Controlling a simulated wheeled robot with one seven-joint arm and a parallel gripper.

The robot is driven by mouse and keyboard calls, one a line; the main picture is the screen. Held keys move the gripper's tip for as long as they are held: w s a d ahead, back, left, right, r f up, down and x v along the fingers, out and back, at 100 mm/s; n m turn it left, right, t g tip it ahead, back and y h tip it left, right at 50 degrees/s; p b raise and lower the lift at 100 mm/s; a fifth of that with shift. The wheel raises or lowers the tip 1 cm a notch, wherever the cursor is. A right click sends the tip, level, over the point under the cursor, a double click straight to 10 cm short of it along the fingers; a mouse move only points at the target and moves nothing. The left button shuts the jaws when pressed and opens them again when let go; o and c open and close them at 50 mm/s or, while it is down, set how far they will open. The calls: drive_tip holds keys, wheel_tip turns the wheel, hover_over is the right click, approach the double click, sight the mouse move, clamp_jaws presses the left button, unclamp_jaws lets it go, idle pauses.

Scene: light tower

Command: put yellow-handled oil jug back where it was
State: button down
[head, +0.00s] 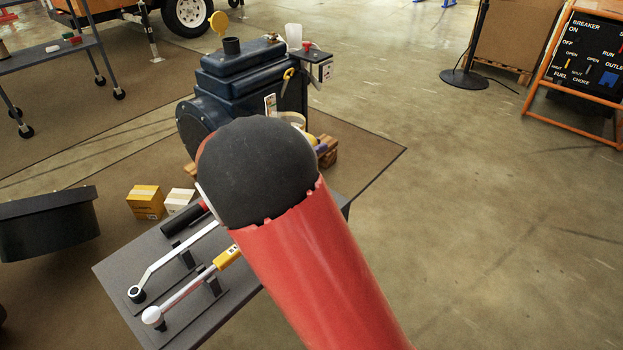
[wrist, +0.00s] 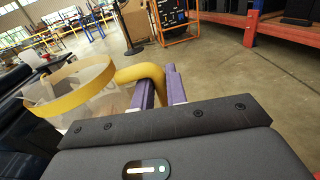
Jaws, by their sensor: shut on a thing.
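The oil jug (wrist: 92,88) shows in the wrist view at left, a translucent body with a wide yellow rim. Its yellow handle (wrist: 140,75) reaches right to the purple fingers of my gripper (wrist: 162,86), which are shut on it. In the head view the pale jug (head: 293,119) and a bit of my gripper (head: 322,148) show just past my arm, in front of the dark blue engine (head: 245,85). My arm hides much of both there. I cannot tell whether the jug touches anything beneath it.
A grey bench (head: 125,270) with two wrench-like tools stands at front left. Small boxes (head: 145,201) lie on the floor mat behind it. Wooden blocks (head: 329,155) stick out by the engine. An orange-framed breaker board (head: 590,60) stands far right. The floor at right is clear.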

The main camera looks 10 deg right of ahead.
drive_tip(key=shift+f, duration=3.95)
drive_tip(key=c, duration=1.4)
unclamp_jaws()
drive_tip(key=shift+f, duration=0.1)
